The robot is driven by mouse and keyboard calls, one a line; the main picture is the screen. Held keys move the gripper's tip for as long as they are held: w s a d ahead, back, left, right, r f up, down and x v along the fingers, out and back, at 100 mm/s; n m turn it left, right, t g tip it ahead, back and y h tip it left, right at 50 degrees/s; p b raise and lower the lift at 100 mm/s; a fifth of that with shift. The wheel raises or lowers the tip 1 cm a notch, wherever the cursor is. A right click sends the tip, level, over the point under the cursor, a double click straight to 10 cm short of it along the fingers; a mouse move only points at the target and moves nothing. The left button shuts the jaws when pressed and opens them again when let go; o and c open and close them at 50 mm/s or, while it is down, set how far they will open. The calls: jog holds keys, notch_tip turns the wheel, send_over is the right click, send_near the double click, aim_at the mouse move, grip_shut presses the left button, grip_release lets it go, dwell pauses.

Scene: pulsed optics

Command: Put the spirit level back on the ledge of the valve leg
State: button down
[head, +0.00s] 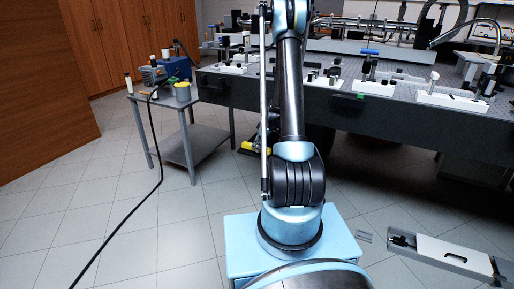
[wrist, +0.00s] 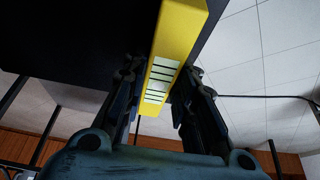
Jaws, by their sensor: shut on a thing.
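The yellow spirit level (wrist: 180,28) runs up between the two dark fingers of my gripper (wrist: 162,82) in the wrist view. A pale, dark-striped window shows on its near face. My gripper is shut on it. In the head view a yellow piece, which looks like the level (head: 258,148), shows low beside the optical table's front, left of my arm. My arm hides much of that area, including most of my gripper. A large dark surface (wrist: 70,40) lies beside the level in the wrist view; I cannot tell whether it is the valve leg. No ledge is clearly visible.
The optical table (head: 420,120) spans the back right. A black cable (head: 130,225) crosses the floor. An open case (head: 450,258) lies lower right. Left floor is mostly clear.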

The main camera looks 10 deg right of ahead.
jog(key=shift+f, duration=0.35)
jog(key=c, duration=1.2)
grip_release()
jog(key=shift+r, duration=0.1)
jog(key=v, duration=1.1)
jog(key=shift+s+d+r, duration=0.1)
jog(key=shift+d+r, duration=0.1)
jog(key=shift+r, duration=0.1)
jog(key=shift+r, duration=0.1)
